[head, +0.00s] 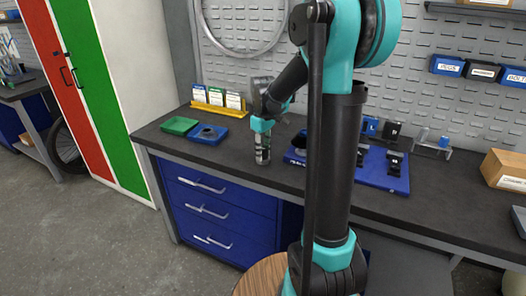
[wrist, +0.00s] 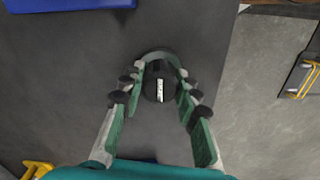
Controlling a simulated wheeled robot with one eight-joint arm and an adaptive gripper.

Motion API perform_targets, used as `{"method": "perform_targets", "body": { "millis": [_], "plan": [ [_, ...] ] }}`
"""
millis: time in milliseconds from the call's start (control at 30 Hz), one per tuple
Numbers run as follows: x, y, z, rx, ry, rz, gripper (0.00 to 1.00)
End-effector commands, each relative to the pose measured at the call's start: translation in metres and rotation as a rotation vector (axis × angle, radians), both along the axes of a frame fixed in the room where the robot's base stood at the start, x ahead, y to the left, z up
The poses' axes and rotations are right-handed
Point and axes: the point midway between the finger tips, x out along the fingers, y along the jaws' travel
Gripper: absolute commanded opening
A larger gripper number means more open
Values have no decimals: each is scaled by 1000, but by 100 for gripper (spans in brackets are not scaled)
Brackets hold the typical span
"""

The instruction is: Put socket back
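My gripper (head: 262,158) points down at the bench top, left of the blue board. In the wrist view its two green-padded fingers (wrist: 160,78) stand on both sides of a round dark piece with a pale strip on top, which looks like the socket (wrist: 151,92). Whether the pads press on it cannot be told. In the head view the fingers hide it. The blue board (head: 375,182) lies to the right with several black pieces on it, partly hidden behind my arm. A blue edge, likely this board (wrist: 70,4), shows at the top of the wrist view.
A green tray (head: 179,126) and a blue tray (head: 207,134) with a dark round part lie left of the gripper. A yellow rack (head: 220,108) stands behind them. A cardboard box (head: 505,170) is at the far right. The bench's front edge is close to the gripper.

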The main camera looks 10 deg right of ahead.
Motion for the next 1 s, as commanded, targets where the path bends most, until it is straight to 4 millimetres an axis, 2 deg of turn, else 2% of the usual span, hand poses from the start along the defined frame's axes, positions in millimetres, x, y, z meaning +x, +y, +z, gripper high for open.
{"method": "perform_targets", "body": {
  "millis": [33,167,567,667,1000],
  "plan": [
    [0,0,0,0,0,0,36],
    [0,0,0,0,0,0,52],
    [0,0,6,0,0,0,52],
    [0,0,19,0,0,0,52],
    [0,0,85,0,0,0,52]
  ]
}}
